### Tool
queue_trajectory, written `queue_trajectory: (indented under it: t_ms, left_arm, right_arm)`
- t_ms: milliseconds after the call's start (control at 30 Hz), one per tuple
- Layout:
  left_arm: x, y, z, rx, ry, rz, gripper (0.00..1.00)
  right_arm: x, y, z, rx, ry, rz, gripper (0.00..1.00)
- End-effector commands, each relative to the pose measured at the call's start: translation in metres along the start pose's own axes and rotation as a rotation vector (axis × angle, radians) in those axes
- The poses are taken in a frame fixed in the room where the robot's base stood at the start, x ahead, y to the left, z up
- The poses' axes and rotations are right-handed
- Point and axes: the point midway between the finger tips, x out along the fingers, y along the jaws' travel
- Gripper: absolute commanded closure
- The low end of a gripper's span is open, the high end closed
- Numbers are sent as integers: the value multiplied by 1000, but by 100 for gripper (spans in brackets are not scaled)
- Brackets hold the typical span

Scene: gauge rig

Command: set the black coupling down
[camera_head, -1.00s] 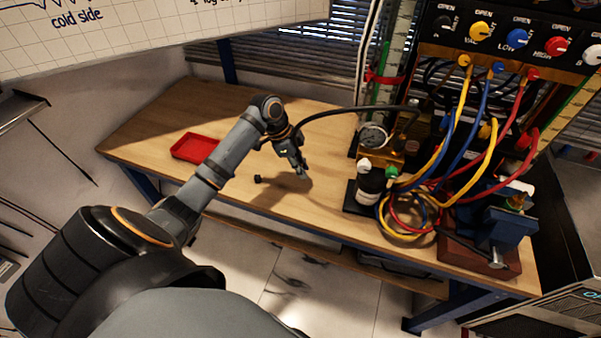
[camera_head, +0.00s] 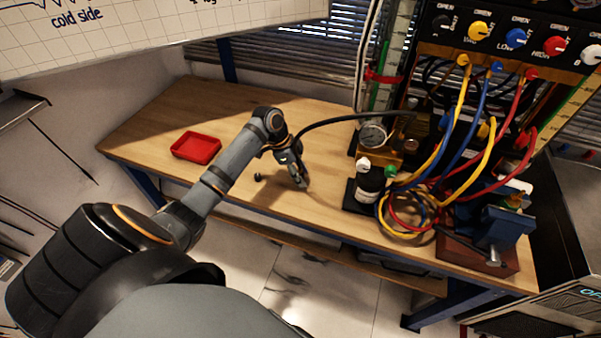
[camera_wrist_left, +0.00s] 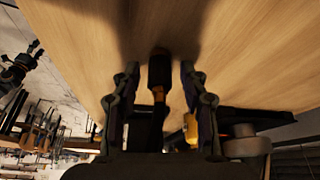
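The black coupling (camera_wrist_left: 159,72), with a brass-coloured collar below it, sits between the two fingers of my left gripper (camera_wrist_left: 160,78) in the left wrist view. A gap shows on each side of it, so the fingers stand open around it. In the head view my left gripper (camera_head: 301,184) points down at the wooden table, its tips at or just above the surface. The coupling is too small to make out there, and whether it touches the table I cannot tell. A black hose (camera_head: 335,119) runs from near the gripper to the gauge rig. My right gripper is not in view.
A red tray (camera_head: 196,148) lies to the left, and a small dark piece (camera_head: 258,177) lies left of the gripper. A black-and-white bottle (camera_head: 370,183), a gauge (camera_head: 373,134), coloured hoses (camera_head: 408,232) and a blue vise (camera_head: 505,229) stand to the right. The table's front middle is clear.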

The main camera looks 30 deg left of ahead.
Motion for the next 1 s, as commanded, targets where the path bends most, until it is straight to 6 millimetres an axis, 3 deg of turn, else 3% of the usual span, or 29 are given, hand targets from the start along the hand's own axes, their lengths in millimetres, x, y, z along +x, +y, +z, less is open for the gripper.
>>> queue_trajectory:
  t_ms: [267, 367, 700, 833, 1000]
  left_arm:
    - [-5, 0, -2, 1, -1, -1, 56]
    - [-20, -1, 0, 2, -3, -5, 56]
    - [-100, -1, 0, 1, -4, -4, 56]
    - [-117, -1, -1, 1, -2, -3, 56]
    - [-124, 0, -1, -1, 0, 0, 56]
  right_arm:
    - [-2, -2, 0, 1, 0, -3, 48]
    - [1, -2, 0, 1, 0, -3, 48]
    - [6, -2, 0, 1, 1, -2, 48]
    - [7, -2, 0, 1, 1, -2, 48]
    - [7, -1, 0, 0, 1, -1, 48]
